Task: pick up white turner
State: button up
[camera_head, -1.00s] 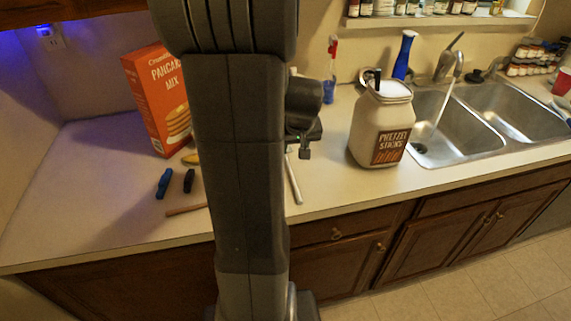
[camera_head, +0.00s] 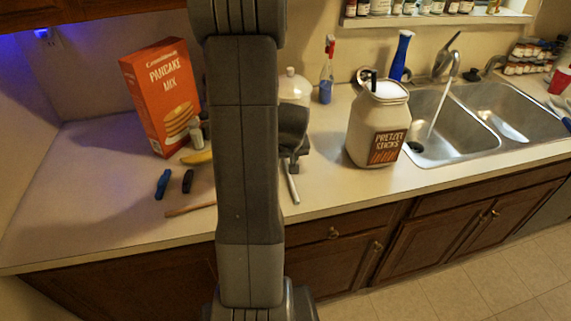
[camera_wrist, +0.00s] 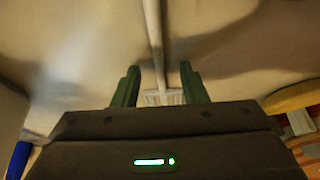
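The white turner (camera_wrist: 155,30) lies on the counter. In the wrist view its pale handle runs from the top edge down to a slotted head, partly hidden by my gripper body. My gripper (camera_wrist: 160,67) is open. Its two dark green fingers stand on either side of the turner, with a gap on both sides. In the head view, part of the turner (camera_head: 292,187) shows as a thin pale rod below my gripper, and my arm hides the rest.
A pretzel sticks jar (camera_head: 378,125) stands right, before the sink (camera_head: 450,154). Counter is clear between turner and jar.

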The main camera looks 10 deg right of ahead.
grip_shut()
jog(key=shift+r, duration=0.1)
